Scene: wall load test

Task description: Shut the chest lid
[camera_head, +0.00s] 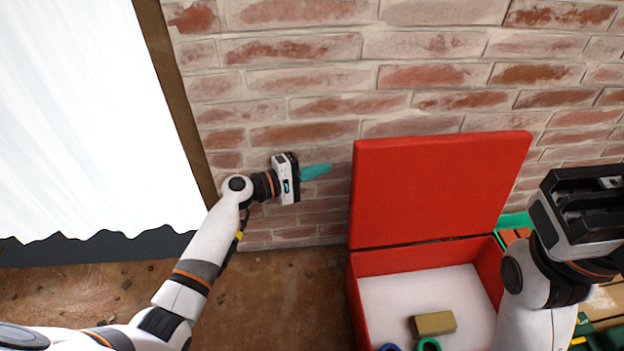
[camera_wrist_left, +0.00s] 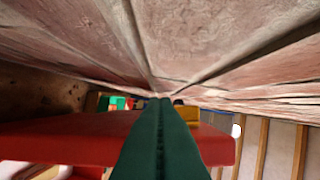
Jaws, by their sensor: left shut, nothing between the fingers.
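The red chest (camera_head: 357,299) stands open against the brick wall, with its red lid (camera_head: 435,190) raised upright at the back. My left gripper (camera_head: 328,168) is shut and empty, its teal fingers pointing right, just left of the lid's left edge and close to the wall. A small gap shows between fingertips and lid in the head view. In the left wrist view the shut fingers (camera_wrist_left: 160,103) run along the wall, with the red lid (camera_wrist_left: 60,135) just below and beside them. My right gripper (camera_head: 585,200) is right of the lid; its fingers do not show clearly.
A tan block (camera_head: 433,323) and rings, one green (camera_head: 428,344), lie in the chest. Green and wooden items (camera_head: 605,305) crowd the right side. A white panel with a brown frame (camera_head: 170,90) is at left. Bare brown floor (camera_head: 270,300) lies left of the chest.

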